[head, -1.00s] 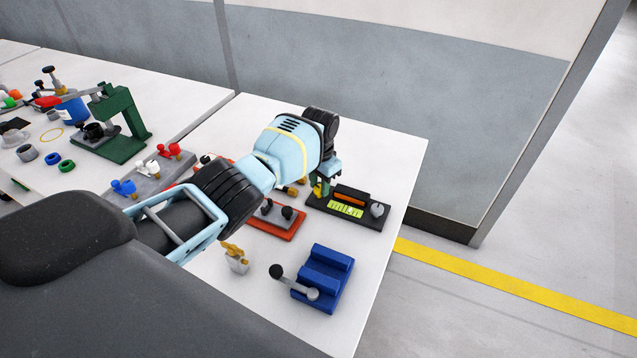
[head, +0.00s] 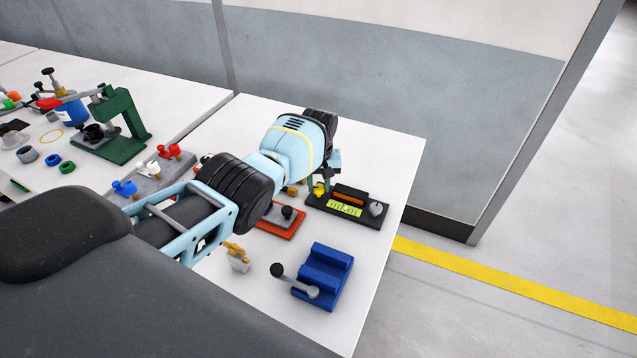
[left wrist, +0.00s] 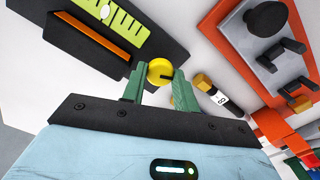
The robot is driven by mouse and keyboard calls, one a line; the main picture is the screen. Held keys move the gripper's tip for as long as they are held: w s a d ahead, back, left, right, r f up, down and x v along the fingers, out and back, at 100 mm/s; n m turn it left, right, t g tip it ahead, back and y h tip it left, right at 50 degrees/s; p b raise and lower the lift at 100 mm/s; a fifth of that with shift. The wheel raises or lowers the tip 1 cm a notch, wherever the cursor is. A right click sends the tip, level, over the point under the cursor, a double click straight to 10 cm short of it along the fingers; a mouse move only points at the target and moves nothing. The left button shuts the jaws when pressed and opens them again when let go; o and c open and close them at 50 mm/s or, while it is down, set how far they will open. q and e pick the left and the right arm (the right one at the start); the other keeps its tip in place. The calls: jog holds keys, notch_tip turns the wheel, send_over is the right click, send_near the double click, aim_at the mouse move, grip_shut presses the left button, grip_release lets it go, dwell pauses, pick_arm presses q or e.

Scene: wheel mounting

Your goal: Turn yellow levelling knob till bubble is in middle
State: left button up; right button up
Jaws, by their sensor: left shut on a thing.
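The yellow levelling knob (head: 318,188) sits at the left end of a black levelling unit (head: 365,219). In the left wrist view the yellow knob (left wrist: 160,72) is round with a dark mark on its right side. My left gripper (head: 319,186) has green fingers, one on each side of the knob, and is shut on it. The fingers also show in the left wrist view (left wrist: 159,82). The yellow-green vial (head: 344,211) has dark lines; a pale bubble (left wrist: 105,12) shows in it near the picture's top edge. The vial's far part is cut off there. My right gripper is not in view.
An orange strip (head: 348,199) and a grey knob (head: 376,209) are on the same unit. An orange-red plate (head: 290,235) with black knobs, a small brass-topped part (head: 237,257) and a blue block with a lever (head: 327,270) stand nearby. The white table is clear at the front right.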

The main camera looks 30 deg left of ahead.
pick_arm(q)
jog(key=shift+w+r+n, duration=0.1)
jog(key=shift+n, duration=0.3)
jog(key=o, duration=1)
jog(key=shift+c, duration=0.2)
